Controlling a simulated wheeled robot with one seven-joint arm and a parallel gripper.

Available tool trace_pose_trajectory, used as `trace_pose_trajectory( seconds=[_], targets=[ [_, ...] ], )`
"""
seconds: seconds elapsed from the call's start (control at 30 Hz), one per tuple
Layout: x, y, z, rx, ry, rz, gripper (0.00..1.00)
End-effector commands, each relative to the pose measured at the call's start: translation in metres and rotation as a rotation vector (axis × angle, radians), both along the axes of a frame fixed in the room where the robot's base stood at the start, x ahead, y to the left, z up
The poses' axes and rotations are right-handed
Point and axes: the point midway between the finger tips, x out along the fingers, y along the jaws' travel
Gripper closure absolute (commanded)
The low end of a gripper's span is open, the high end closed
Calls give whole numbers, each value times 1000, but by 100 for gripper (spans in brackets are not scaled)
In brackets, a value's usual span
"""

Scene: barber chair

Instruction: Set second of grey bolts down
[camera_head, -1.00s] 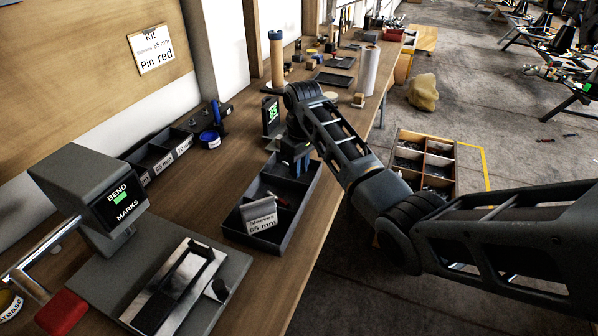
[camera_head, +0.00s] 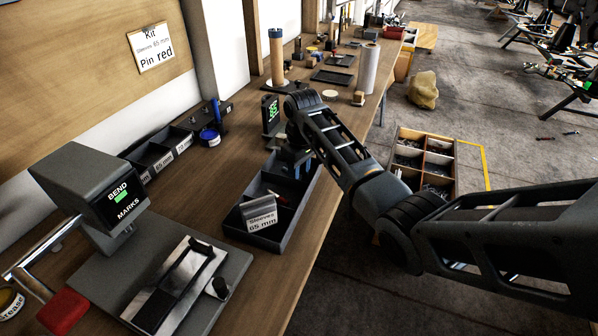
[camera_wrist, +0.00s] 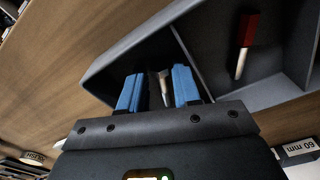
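My gripper (camera_head: 291,165) is low inside the back compartment of the dark kit tray (camera_head: 297,222). In the wrist view, my gripper's two blue fingers (camera_wrist: 158,91) stand apart, reaching into a compartment of the tray (camera_wrist: 118,62). A slim grey bolt (camera_wrist: 165,86) shows between them, with a darker strip beside it that may be a second bolt or shadow. The gap looks wider than the bolt, so the fingers seem open around it. The bolt's lower part is hidden. In the head view my wrist hides the bolts.
A red-tipped pin (camera_wrist: 244,45) lies in the neighbouring compartment. A sleeves box labelled 65 mm (camera_head: 259,214) stands in the tray's front part. A small green-lit display (camera_head: 271,114) stands just behind the tray. The bend-marks machine (camera_head: 95,190) is at left.

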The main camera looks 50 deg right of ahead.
Motion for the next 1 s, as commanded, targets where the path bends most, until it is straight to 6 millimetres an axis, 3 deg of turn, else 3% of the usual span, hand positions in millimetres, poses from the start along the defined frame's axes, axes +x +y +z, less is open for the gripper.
trace_pose_trajectory(
  seconds=[0.17, 0.6, 0.8, 1.0],
  targets=[
    [0, -1, 21, -2, -5, 0, 68],
    [-5, 0, 106, -1, -2, 0, 68],
    [-6, 0, 120, 0, -1, 0, 68],
    [-7, 0, 121, 0, 0, 0, 68]
  ],
)
